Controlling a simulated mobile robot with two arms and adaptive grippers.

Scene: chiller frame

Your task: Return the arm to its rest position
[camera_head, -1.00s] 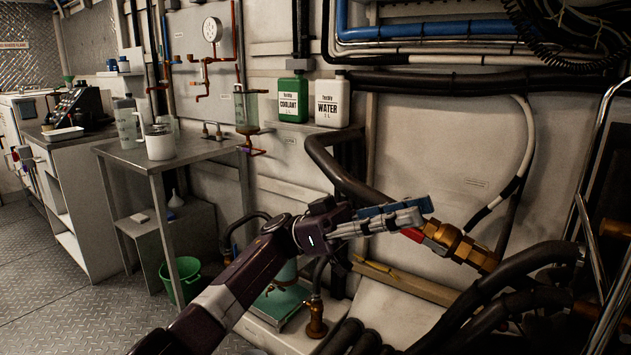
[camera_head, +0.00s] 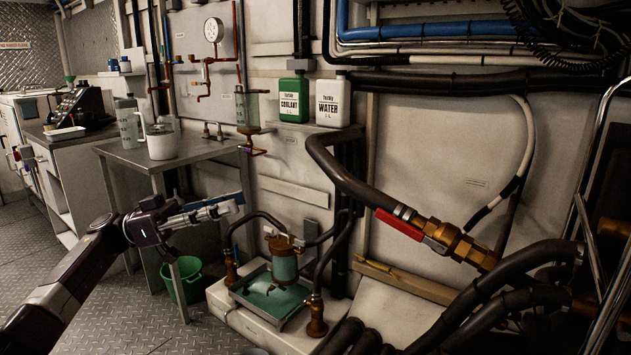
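My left arm comes in from the lower left, and its gripper (camera_head: 238,204) points right in front of the metal table. I see the fingers from the side, so I cannot tell whether they are open or shut. No object shows between them. The red valve handle (camera_head: 398,225) lies along the thick black hose beside the brass fitting (camera_head: 458,245), well to the right of my gripper and apart from it. My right gripper is not in view.
A green bucket (camera_head: 181,280) stands below. Coolant (camera_head: 293,98) and water (camera_head: 332,102) jugs stand behind. Thick hoses fill the lower right.

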